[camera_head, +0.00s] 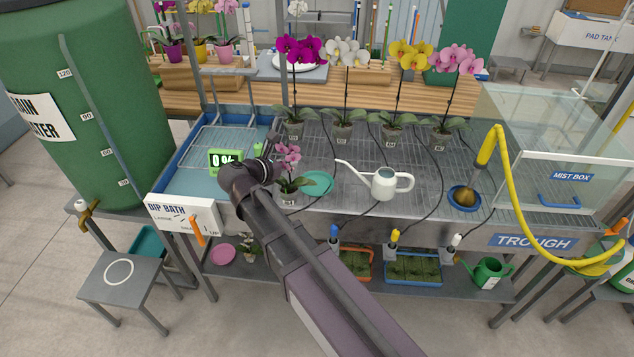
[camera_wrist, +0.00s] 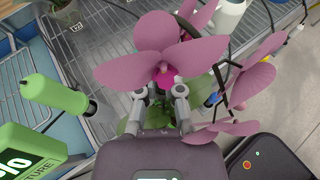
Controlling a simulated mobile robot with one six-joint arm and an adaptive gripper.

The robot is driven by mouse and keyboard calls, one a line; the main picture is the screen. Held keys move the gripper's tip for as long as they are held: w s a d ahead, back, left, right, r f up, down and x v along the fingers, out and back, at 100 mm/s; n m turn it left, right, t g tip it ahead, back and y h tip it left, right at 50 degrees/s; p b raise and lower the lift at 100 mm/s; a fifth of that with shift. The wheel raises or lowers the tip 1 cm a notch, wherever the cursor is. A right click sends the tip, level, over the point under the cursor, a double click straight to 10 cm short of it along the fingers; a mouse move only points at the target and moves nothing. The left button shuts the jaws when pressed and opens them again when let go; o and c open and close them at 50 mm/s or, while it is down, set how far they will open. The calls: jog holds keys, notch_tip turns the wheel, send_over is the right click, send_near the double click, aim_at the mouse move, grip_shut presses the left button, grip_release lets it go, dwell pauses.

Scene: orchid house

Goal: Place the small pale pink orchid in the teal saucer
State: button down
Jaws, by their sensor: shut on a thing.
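The small pale pink orchid (camera_head: 289,155) has dusky pink flowers, green leaves and a small pot. It is upright at the front of the trough, just left of the teal saucer (camera_head: 318,182), which looks empty. Whether its pot touches the bench cannot be told. My gripper (camera_head: 270,151) reaches it from the left, partly hidden behind my wrist. In the wrist view my gripper (camera_wrist: 162,92) is shut on the orchid below its flowers (camera_wrist: 165,45).
A white watering can (camera_head: 384,183) stands right of the saucer. A green display (camera_head: 224,161) is close left of my gripper, by the dip bath (camera_head: 183,214). Several taller potted orchids (camera_head: 343,133) line the back of the mesh. Black tubes cross the mesh.

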aim_at(298, 180)
jog(key=shift+s+a, duration=0.2)
jog(key=shift+s+d+f, duration=0.1)
jog(key=shift+s+d, duration=0.05)
jog(key=shift+d, duration=0.05)
jog(key=d, duration=0.1)
jog(key=s+d+f+b, duration=0.1)
jog(key=shift+d, duration=0.3)
jog(key=shift+r, duration=0.1)
jog(key=shift+w, duration=0.1)
jog(key=w+d+f+b, duration=0.1)
jog(key=w+d, duration=0.3)
jog(key=w, duration=1)
jog(key=shift+f, duration=0.2)
jog(key=shift+w, duration=0.15)
